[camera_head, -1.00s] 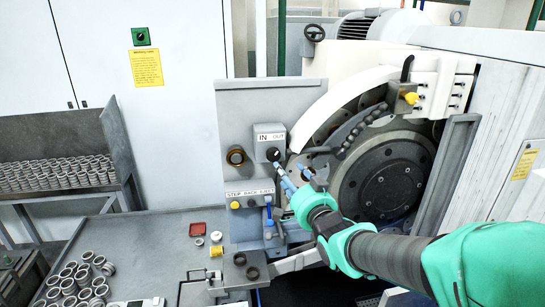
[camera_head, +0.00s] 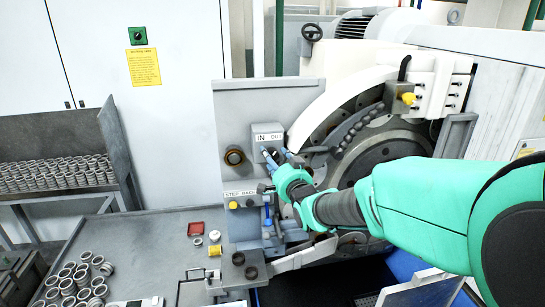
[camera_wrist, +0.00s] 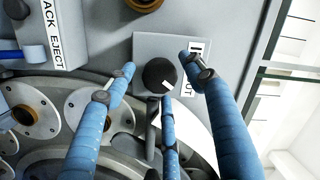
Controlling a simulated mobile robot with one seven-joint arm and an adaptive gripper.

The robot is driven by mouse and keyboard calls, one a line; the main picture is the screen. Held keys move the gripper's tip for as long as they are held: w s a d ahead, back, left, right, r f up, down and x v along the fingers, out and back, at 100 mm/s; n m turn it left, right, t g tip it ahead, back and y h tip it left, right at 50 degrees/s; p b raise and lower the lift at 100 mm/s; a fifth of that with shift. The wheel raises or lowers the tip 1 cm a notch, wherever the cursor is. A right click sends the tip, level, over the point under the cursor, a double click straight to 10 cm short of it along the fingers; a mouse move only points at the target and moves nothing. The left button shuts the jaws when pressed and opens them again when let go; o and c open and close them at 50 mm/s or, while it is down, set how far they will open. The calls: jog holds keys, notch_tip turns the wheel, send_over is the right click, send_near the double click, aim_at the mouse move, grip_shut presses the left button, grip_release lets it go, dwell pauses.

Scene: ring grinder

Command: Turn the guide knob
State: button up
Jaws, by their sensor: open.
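The guide knob (camera_wrist: 160,75) is black and round with a white pointer mark. It sits on a grey box with a label reading IN and OUT (camera_head: 268,137) on the upright panel. In the wrist view the pointer aims down and right, toward the OUT side. My gripper (camera_wrist: 163,85) has blue fingers and is open around the knob. One finger is left of the knob, one is right of it, and one lies just below it. I cannot tell whether any finger touches it. In the head view the fingers (camera_head: 275,164) mostly hide the knob.
A brass-coloured round fitting (camera_head: 234,157) is on the panel left of the knob. The large grinder wheel (camera_head: 390,150) is right. Metal rings (camera_head: 82,280) lie on the table at lower left.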

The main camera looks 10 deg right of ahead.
jog(key=shift+w+a, duration=0.1)
jog(key=shift+w, duration=0.5)
jog(key=shift+c, duration=0.5)
jog(key=c, duration=1)
